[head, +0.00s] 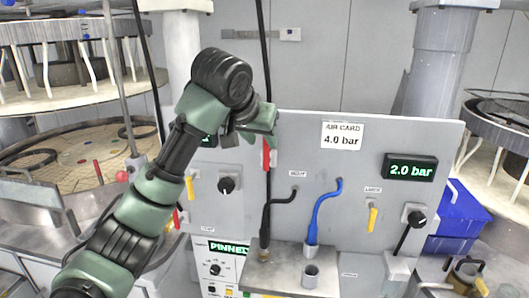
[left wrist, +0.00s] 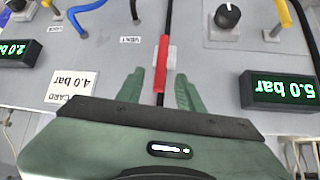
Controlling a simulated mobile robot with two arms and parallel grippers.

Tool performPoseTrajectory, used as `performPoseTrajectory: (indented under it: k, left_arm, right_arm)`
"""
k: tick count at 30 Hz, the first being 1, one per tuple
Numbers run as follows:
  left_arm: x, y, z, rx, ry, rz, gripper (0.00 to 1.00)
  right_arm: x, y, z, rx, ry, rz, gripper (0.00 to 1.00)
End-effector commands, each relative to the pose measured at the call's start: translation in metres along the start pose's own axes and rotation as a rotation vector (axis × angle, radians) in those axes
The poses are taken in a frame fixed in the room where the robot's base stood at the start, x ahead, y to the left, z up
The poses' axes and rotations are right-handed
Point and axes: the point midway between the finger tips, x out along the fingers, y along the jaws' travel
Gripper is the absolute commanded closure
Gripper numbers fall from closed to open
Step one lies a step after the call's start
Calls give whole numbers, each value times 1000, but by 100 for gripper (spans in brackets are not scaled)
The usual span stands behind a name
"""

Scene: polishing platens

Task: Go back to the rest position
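My left arm reaches in from the left, and its left gripper (head: 262,132) is in front of the upper left part of the grey control panel (head: 310,165). In the left wrist view my left gripper (left wrist: 158,78) has its two green fingers spread apart. A red sleeve (left wrist: 161,64) on a thin black upright line shows between the fingers, with a gap visible on both sides. The red sleeve (head: 266,154) also shows just below the gripper in the head view. My right gripper is not in view.
The panel bears a 4.0 bar card (head: 342,135), a 2.0 bar display (head: 410,168), knobs and yellow levers. A black hose (head: 266,222) and blue hose (head: 315,215) hang in front. Round platen machines (head: 70,105) stand left and right; a blue bin (head: 460,210) is at right.

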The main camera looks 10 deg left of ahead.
Motion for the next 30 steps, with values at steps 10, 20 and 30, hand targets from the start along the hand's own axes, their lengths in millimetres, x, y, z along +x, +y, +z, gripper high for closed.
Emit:
performPoseTrajectory:
  k: [10,20,30]
  left_arm:
    - [-14,0,0,0,0,0,63]
    - [26,5,43,10,-41,26,63]
    - [120,20,226,15,-157,97,63]
  right_arm:
    - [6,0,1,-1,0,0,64]
    - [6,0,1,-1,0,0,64]
    - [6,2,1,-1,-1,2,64]
